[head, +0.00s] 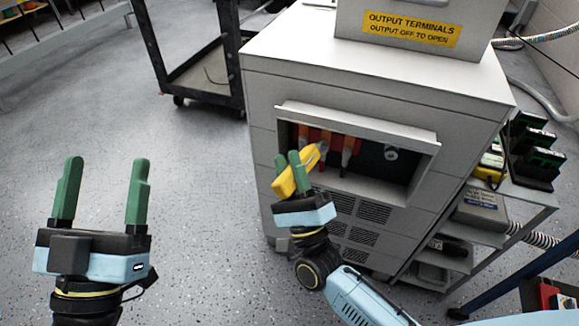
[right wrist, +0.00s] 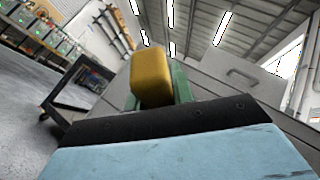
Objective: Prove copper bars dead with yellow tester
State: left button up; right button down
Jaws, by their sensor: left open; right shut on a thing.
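The yellow tester (head: 297,172) is in my right gripper (head: 287,163), which is shut on it in front of the cabinet opening. The tester's upper end reaches toward the copper bars (head: 316,138) inside the recess; I cannot tell whether it touches them. The tester also shows in the right wrist view (right wrist: 151,78), between the green fingers, its far end hidden. Orange-copper bars with dark lower ends stand against a red backing, partly hidden by the tester. My left gripper (head: 103,190) is open and empty over the floor at the left.
The grey cabinet (head: 270,110) carries a box with a yellow output terminals label (head: 411,29). A lip (head: 357,123) overhangs the opening. A black cart (head: 205,72) stands behind left. A shelf rack (head: 520,195) with green-black devices stands right. The floor at left is clear.

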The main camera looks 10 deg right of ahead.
aim_at(277, 194)
jog(key=shift+w+d+h, duration=0.25)
jog(key=shift+w+h, duration=0.05)
jog(key=shift+w, duration=0.1)
dwell(1.0)
jog(key=shift+s+a+p, duration=0.15)
jog(key=shift+s+a, duration=0.5)
jog(key=shift+s, duration=0.35)
jog(key=shift+s+a+p, duration=0.15)
jog(key=shift+s+a, duration=0.5)
jog(key=shift+s, duration=0.3)
jog(key=shift+s+a+p, duration=0.15)
jog(key=shift+s+a, duration=0.5)
jog(key=shift+s, duration=0.35)
